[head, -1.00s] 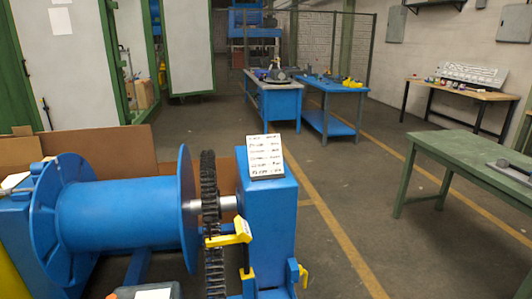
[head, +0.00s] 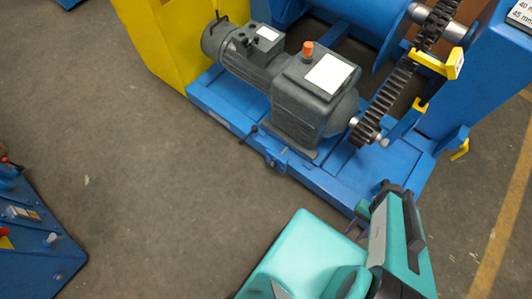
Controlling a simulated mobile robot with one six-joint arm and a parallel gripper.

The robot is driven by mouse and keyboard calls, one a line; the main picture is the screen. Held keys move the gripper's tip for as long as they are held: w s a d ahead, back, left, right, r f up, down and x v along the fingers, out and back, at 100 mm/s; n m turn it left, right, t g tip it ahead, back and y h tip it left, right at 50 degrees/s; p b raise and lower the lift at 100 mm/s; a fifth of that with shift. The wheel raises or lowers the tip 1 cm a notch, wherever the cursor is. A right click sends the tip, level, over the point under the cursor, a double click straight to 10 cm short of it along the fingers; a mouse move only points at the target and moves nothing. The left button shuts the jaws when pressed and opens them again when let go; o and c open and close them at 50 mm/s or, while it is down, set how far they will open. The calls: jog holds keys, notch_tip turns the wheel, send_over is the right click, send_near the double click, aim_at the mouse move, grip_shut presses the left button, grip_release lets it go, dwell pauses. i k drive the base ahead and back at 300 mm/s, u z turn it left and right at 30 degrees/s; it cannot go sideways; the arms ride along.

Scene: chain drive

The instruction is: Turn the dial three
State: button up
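No dial that I can make out for certain is in the head view. The chain drive shows a grey motor with gearbox (head: 312,100) on a blue base (head: 225,105), with an orange cap (head: 308,49) on top. A dark chain (head: 398,90) runs from a small sprocket (head: 365,133) up toward the blue drum (head: 350,12). A small dark handle or screw (head: 250,134) sits at the base's front edge. My teal arm is at the bottom right. Dark parts at its end (head: 358,228) may be my gripper, close to the base's front corner. Its fingers cannot be told apart.
A yellow block (head: 165,45) stands left of the motor. A yellow lever (head: 440,63) sits by the chain. A blue panel (head: 40,250) with small red knobs is at the lower left. Bare floor (head: 150,180) lies between it and the base. A white sheet is cut off at the top right.

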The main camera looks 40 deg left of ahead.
aim_at(272, 165)
jog(key=z, duration=0.5)
jog(key=k, duration=0.1)
jog(key=u, duration=2.15)
jog(key=k, duration=0.55)
jog(key=z, duration=0.1)
jog(key=i, duration=0.6)
jog(key=u, duration=0.1)
jog(key=k, duration=0.35)
jog(key=u, duration=0.05)
